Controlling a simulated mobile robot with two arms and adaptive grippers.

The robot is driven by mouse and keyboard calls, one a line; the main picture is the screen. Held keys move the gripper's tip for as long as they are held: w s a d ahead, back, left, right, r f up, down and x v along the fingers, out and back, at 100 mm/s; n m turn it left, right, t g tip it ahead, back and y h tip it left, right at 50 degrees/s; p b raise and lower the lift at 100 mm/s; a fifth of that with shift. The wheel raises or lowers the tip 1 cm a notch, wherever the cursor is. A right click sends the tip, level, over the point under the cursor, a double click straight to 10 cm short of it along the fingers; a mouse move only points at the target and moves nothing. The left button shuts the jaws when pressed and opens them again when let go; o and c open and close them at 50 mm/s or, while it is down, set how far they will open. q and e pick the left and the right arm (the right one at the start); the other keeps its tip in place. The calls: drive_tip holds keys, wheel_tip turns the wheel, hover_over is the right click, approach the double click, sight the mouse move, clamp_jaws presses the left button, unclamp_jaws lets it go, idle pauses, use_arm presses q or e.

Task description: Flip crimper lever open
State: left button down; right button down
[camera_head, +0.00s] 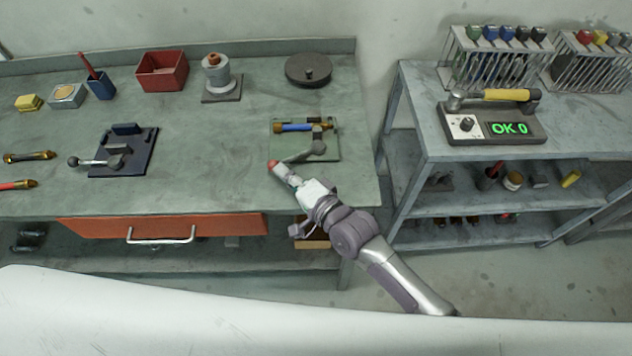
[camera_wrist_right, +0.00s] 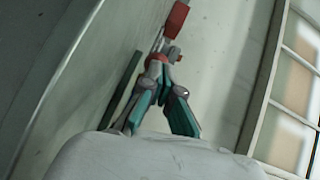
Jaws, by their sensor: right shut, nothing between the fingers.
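The crimper has a green base (camera_head: 290,149) at the right end of the workbench. A blue and brass cylindrical piece (camera_head: 297,127) lies across its back. Its grey lever (camera_head: 299,157) slants down to the left and ends in a red knob (camera_head: 272,163). My right gripper (camera_head: 280,170) is at the knob end, on its near side, shut with nothing held. In the right wrist view the shut fingers (camera_wrist_right: 163,62) point toward a red handle part (camera_wrist_right: 176,20). Contact with it cannot be told. My left gripper is not in view.
A dark fixture (camera_head: 135,160) with its own lever stands at left on the bench. A round dark plate (camera_head: 308,69), a pedestal (camera_head: 217,78) and a red bin (camera_head: 162,71) stand behind. The bench between the fixtures is clear.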

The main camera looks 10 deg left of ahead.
sight(273, 161)
drive_tip(key=shift+r+b+x, duration=0.15)
drive_tip(key=shift+b+x, duration=0.15)
drive_tip(key=shift+x, duration=0.7)
drive_tip(key=shift+r+b+x, duration=0.1)
drive_tip(key=shift+b+x, duration=0.2)
drive_tip(key=shift+x, duration=0.65)
drive_tip(key=shift+w+a+b, duration=0.3)
drive_tip(key=shift+w+a, duration=0.1)
drive_tip(key=shift+w, duration=0.3)
drive_tip(key=shift+r, duration=0.2)
